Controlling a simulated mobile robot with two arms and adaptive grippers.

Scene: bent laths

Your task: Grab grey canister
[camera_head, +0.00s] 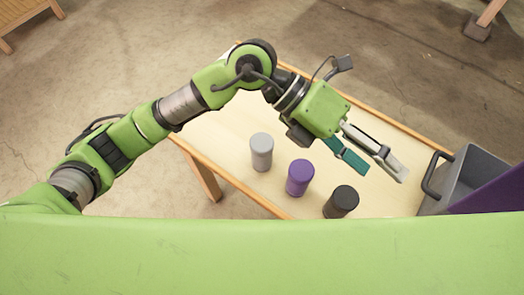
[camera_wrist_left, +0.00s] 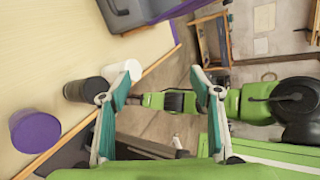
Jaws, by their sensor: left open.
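The grey canister (camera_head: 261,152) stands upright on the wooden table in the head view, leftmost of a row with a purple canister and a black canister. My left gripper (camera_head: 378,166) is open and empty, above the table to the right of the grey canister and apart from it. In the left wrist view, its open fingers (camera_wrist_left: 164,88) have nothing held between them. I cannot make out the grey canister in that view. My right gripper is not in view.
The purple canister (camera_head: 300,178) and black canister (camera_head: 341,202) stand close to the grey one. A white canister (camera_wrist_left: 122,71) shows beside the black one in the left wrist view. A grey and purple crate (camera_head: 470,180) is at the right. The light table (camera_head: 215,130) is clear left of the row.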

